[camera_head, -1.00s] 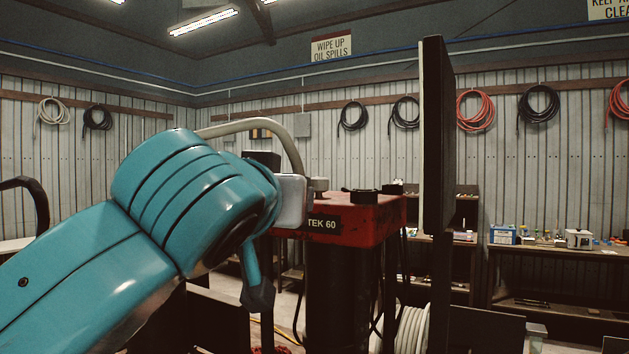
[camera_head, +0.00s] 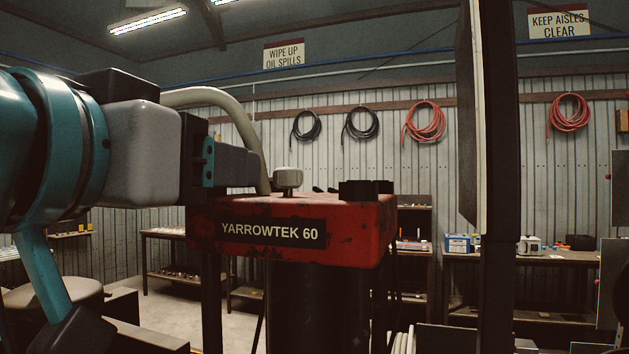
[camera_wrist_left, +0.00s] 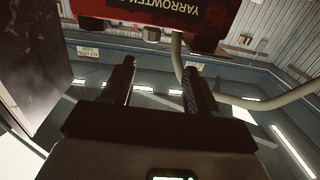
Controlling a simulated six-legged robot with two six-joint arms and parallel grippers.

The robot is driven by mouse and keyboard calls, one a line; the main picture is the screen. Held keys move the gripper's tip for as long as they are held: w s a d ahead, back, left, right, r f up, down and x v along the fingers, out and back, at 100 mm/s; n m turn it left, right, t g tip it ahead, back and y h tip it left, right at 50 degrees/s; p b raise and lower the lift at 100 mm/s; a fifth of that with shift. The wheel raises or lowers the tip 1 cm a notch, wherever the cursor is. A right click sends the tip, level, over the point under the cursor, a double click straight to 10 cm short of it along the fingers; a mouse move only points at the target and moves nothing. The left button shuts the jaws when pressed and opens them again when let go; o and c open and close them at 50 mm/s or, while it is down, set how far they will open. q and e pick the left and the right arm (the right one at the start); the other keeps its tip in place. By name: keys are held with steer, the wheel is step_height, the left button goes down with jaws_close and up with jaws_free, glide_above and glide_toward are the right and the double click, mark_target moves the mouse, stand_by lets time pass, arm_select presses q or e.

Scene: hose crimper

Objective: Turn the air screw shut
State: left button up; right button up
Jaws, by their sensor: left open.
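The air screw is a small pale round knob (camera_head: 288,180) standing on top of the red crimper head (camera_head: 360,215). My left gripper (camera_head: 250,170) comes in from the left at about the knob's height and is just short of it. In the left wrist view, which is upside down, the two fingers (camera_wrist_left: 160,66) are spread apart with nothing between them. The knob (camera_wrist_left: 152,35) shows ahead of the fingertips, between their lines, below the red head (camera_wrist_left: 150,12). My right gripper is not in view.
A pale curved hose (camera_head: 225,108) rises behind the gripper and comes down close behind the knob. Black fittings (camera_head: 365,190) stand on the head to the right of the knob. A tall dark panel (camera_head: 490,150) stands at the right. Benches (camera_head: 540,258) line the far wall.

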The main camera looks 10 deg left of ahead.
mark_target(282, 170)
arm_select(q)
steer(key=shift+h, duration=0.4)
steer(key=w+d+p, duration=0.1)
steer(key=w, duration=0.3)
steer(key=w+d+p, duration=0.1)
steer(key=w+p, duration=0.1)
steer(key=w, duration=0.3)
steer(key=w+d+p, duration=0.1)
steer(key=w+p, duration=0.1)
steer(key=w, duration=0.3)
steer(key=shift+d+r, duration=0.15)
steer(key=shift+d, duration=0.15)
steer(key=shift+s, duration=0.1)
